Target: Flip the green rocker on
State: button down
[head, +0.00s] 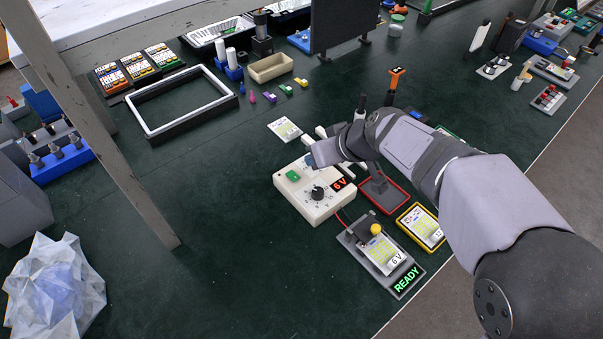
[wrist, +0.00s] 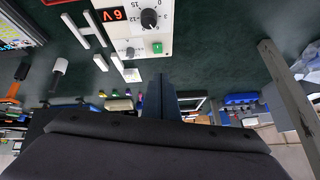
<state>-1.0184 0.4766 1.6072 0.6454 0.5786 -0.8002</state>
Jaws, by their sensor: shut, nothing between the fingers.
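The white supply box (head: 312,205) stands on the dark green bench. It has a green rocker (head: 293,176), a black knob (head: 317,192) and a red display (head: 339,184) reading 6 V. The rocker also shows in the wrist view (wrist: 157,47), with the knob (wrist: 149,18) beside it. I cannot tell which way the rocker is tilted. My gripper (head: 310,160) is over the back edge of the box, close behind the rocker. In the wrist view its dark fingers (wrist: 161,78) are shut and empty, and appear apart from the rocker.
A grey unit (head: 360,238) with a yellow ball, a 6 V card and a lit READY display (head: 407,279) is at the front. A red wire runs between it and the box. A red-based stand (head: 385,197) and a yellow-framed card (head: 421,226) are nearby. The bench left of the box is clear.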

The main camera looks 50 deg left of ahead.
jog(key=shift+w+n, duration=0.2)
jog(key=shift+n, duration=1)
jog(key=shift+a+f, duration=0.1)
jog(key=shift+a, duration=0.05)
jog(key=p, duration=0.3)
send_over(295, 176)
jog(key=d, duration=0.2)
notch_tip(295, 176, down, 8)
jog(key=shift+s+d+r, duration=0.1)
jog(key=shift+s+r, duration=0.05)
jog(key=shift+r, duration=0.1)
notch_tip(295, 176, down, 2)
jog(key=shift+d+f, duration=0.1)
jog(key=shift+f, duration=0.1)
jog(key=shift+d+f, duration=0.1)
jog(key=shift+f, duration=0.8)
jog(key=shift+f, duration=0.1)
